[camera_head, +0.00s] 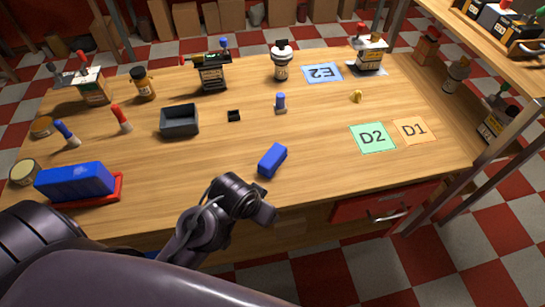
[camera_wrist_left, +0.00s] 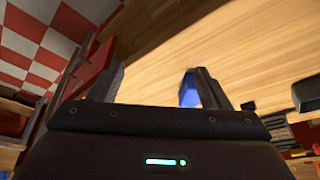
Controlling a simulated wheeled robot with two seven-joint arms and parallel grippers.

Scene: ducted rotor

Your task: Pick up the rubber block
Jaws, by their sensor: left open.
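A blue block (camera_head: 272,160), which I take for the rubber block, lies on the wooden table near its front edge, right of centre. My left gripper (camera_head: 262,201) is at the table's front edge, just in front of the block. In the left wrist view the gripper's two fingers (camera_wrist_left: 160,72) are spread wide with nothing held. A piece of blue (camera_wrist_left: 187,92), probably the block, shows beside the right-hand finger, which partly hides it. Whether they touch cannot be told. My right gripper is not in view.
A larger blue block (camera_head: 78,180) rests on a red tray (camera_head: 118,190) at the left. A green D2 card (camera_head: 373,138) lies right. The table around the blue block is clear.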

